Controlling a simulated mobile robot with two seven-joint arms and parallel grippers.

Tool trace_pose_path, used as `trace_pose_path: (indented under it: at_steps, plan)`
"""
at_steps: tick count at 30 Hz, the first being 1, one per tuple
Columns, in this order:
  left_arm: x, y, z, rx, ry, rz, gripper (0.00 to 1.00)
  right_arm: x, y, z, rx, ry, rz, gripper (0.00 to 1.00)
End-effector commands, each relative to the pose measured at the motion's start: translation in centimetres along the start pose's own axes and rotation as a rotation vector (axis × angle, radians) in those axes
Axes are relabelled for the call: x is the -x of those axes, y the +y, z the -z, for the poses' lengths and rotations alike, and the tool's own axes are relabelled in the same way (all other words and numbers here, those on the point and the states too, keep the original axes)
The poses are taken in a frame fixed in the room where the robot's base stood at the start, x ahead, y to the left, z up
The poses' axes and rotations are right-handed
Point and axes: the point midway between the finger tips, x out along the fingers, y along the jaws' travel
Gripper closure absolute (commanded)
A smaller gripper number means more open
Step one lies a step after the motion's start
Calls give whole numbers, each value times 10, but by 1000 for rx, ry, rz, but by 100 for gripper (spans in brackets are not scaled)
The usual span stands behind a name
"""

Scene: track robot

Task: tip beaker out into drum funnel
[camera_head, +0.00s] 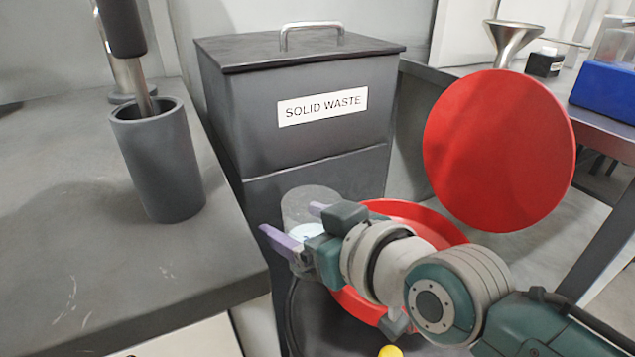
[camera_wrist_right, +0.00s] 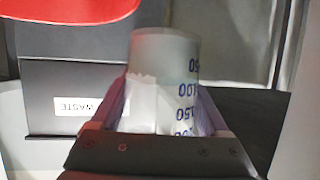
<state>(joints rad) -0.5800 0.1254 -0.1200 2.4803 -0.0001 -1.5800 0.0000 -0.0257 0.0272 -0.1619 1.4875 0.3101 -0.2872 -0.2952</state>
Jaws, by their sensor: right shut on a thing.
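My right gripper (camera_head: 290,224) is shut on the clear beaker (camera_head: 312,203). In the right wrist view the beaker (camera_wrist_right: 165,62) stands between the fingers (camera_wrist_right: 160,118), with blue graduation numbers that appear upside down, so it looks tipped over. Something pale shows in its lower part in that view; I cannot tell whether it is contents. The red drum funnel (camera_head: 445,226) is below and behind my right wrist, partly hidden by it. Its round red lid (camera_head: 500,150) stands raised. The beaker appears at the funnel's left side; its exact position over the opening is unclear. My left gripper is not in view.
A grey solid waste bin (camera_head: 320,105) stands behind the beaker. A grey bench (camera_head: 60,250) on the left holds a dark cup (camera_head: 160,165) with a tool in it. A second bench at right carries a metal funnel (camera_head: 513,38) and a blue box (camera_head: 608,90). Something yellow (camera_head: 390,352) shows at the bottom.

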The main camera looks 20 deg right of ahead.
Motion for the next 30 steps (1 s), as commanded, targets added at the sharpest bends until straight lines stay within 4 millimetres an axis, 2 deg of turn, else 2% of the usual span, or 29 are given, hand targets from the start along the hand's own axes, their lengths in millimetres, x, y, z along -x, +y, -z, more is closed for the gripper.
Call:
trace_pose_path:
  at_steps: [11, 19, 27, 30]
  plan:
    - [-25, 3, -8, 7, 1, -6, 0, 4, 10, 2, -145, 44, 60, 84]
    - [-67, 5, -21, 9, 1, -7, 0, 2, 20, -8, -299, 88, 123, 84]
    - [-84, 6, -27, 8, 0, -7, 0, 10, 30, 3, -435, 125, 178, 84]
    - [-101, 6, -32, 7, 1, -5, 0, 8, 35, -3, -484, 138, 198, 84]
